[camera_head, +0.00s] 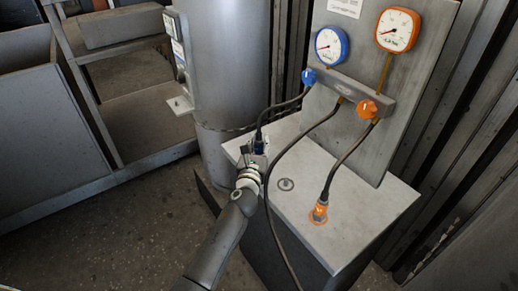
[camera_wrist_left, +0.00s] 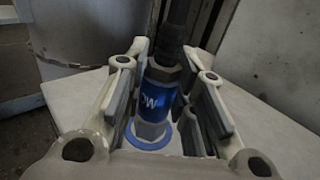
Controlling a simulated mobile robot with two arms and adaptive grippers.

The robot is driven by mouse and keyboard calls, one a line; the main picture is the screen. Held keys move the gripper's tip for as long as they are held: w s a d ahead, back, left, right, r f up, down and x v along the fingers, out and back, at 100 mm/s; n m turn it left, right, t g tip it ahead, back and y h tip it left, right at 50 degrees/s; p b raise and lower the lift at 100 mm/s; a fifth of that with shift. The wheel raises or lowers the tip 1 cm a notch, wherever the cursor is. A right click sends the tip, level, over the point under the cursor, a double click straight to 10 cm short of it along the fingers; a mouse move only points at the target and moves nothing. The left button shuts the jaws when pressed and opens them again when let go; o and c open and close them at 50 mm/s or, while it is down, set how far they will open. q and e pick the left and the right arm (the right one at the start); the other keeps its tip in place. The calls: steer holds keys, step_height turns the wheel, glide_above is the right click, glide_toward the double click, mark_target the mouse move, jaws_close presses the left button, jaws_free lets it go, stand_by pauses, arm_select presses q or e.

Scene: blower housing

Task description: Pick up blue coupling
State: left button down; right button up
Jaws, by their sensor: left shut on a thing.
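The blue coupling (camera_wrist_left: 152,101) stands upright between the fingers of my left gripper (camera_wrist_left: 165,95) in the left wrist view. A dark hose joins its top, and a blue ring (camera_wrist_left: 148,138) shows around its foot on the pale box top. In the head view the coupling (camera_head: 259,146) is partly hidden behind my left gripper (camera_head: 250,158), which reaches in from the lower left. The left gripper is shut on the coupling. My right gripper is not in view.
An orange coupling (camera_head: 319,211) stands on the box top (camera_head: 340,243) with its own hose. A loose dark hose (camera_head: 268,185) crosses near my left gripper. Blue (camera_head: 331,45) and orange (camera_head: 397,29) gauges sit on the panel behind. A grey cylinder (camera_head: 230,70) stands at left.

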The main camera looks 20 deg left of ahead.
mark_target(259, 136)
arm_select(q)
steer(key=shift+r+p, duration=0.45)
steer(key=shift+r, duration=0.35)
step_height(259, 136, up, 3)
steer(key=shift+s+f+p, duration=0.1)
steer(key=shift+f+p, duration=0.1)
steer(key=shift+p, duration=0.6)
steer(key=s+d+r+p, duration=0.3)
steer(key=s+r, duration=0.5)
steer(key=s, duration=0.5)
steer(key=shift+d+r, duration=0.4)
steer(key=shift+d, duration=0.2)
steer(key=shift+s, duration=0.1)
